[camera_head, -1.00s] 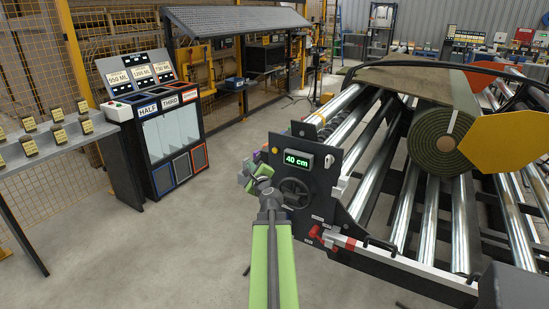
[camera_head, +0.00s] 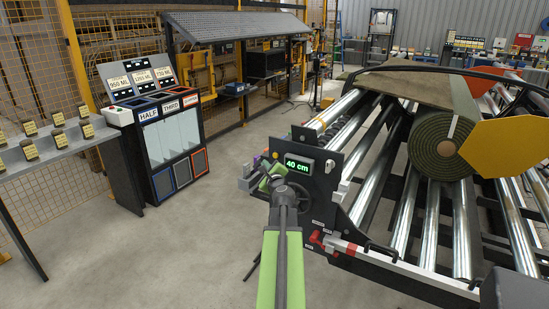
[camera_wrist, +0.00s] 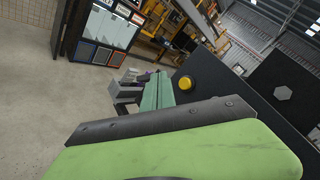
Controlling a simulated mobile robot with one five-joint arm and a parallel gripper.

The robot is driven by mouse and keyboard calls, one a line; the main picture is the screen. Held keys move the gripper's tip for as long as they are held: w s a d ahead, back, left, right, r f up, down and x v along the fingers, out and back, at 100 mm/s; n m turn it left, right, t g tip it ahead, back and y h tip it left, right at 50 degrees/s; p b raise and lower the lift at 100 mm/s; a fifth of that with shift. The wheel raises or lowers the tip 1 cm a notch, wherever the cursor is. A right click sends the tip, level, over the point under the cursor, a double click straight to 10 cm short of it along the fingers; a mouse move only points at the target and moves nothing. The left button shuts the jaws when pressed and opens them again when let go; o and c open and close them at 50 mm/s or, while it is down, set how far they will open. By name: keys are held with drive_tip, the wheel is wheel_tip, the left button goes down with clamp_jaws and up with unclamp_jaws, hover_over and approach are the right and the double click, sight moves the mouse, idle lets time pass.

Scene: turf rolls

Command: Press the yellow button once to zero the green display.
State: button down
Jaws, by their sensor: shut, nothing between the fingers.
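The green display (camera_head: 298,165) reads "40 cm" on the dark control panel (camera_head: 325,188) of the roll machine. In the wrist view the round yellow button (camera_wrist: 187,83) stands out from a dark panel face and is unobstructed. My gripper (camera_head: 267,182) is shut and empty, in front of the panel's left side, below and left of the display. Its green fingers (camera_wrist: 158,91) show in the wrist view, left of the button. I see no clear contact with it.
A dark handwheel (camera_head: 290,197) lies just behind my arm on the panel. A red lever (camera_head: 316,238) sits low on the right. The rollers carry a turf roll (camera_head: 440,146). A labelled bin cabinet (camera_head: 165,150) stands left. The floor between is clear.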

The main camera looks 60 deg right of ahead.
drive_tip(key=shift+d, duration=2.1)
drive_tip(key=shift+d, duration=0.45)
drive_tip(key=shift+d, duration=0.4)
idle(0.7)
drive_tip(key=shift+a, duration=0.85)
drive_tip(key=a, duration=0.5)
idle(0.3)
